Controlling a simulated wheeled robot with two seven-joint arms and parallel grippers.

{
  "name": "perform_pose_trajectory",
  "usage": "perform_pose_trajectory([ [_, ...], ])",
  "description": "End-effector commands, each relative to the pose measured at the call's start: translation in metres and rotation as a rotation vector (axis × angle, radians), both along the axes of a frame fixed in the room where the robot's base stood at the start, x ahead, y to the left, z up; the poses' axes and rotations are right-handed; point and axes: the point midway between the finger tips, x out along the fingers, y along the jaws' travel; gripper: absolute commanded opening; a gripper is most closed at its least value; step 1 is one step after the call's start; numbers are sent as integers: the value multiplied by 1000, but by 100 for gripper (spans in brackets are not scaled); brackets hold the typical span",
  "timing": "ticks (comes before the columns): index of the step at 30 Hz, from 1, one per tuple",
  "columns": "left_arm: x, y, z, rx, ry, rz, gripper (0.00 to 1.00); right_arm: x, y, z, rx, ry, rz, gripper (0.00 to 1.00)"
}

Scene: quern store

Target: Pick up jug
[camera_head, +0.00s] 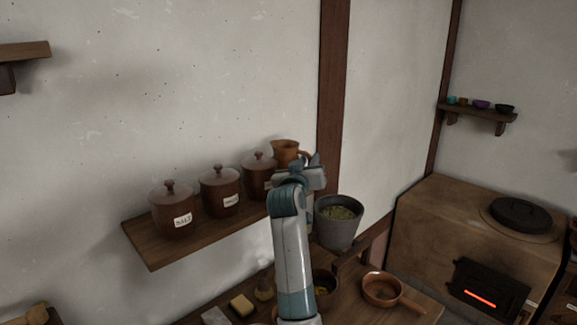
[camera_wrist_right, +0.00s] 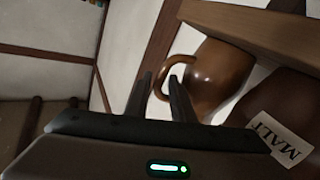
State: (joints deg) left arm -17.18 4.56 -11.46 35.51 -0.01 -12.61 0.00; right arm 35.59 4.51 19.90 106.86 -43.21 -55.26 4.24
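The jug (camera_head: 284,151) is glossy orange-brown and stands on the wall shelf (camera_head: 150,252), at its right end beside a lidded jar. My right gripper (camera_head: 314,164) is at the jug's right side and partly hides it. In the right wrist view the jug (camera_wrist_right: 222,75) is seen tilted, with its loop handle toward the gripper. There my right gripper (camera_wrist_right: 160,80) has its two dark fingers apart, with part of the handle showing between the tips. I cannot tell whether they touch it. My left gripper is not in view.
Several lidded brown jars, such as the salt jar (camera_head: 172,209), line the shelf left of the jug. A jar labelled MALT (camera_wrist_right: 284,122) is close by. A grey bucket (camera_head: 339,222) sits below right. A brown pan (camera_head: 382,289) lies on the lower table. A stove (camera_head: 440,225) stands right.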

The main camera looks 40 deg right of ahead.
Motion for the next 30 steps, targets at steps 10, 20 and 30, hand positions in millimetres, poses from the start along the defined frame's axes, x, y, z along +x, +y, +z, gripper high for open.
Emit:
perform_pose_trajectory([
  [10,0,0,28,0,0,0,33,22,-31,5,0,3,-1,22],
  [20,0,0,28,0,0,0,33,27,-36,2,0,1,0,22],
  [30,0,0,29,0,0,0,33,27,-36,2,0,2,0,5],
])
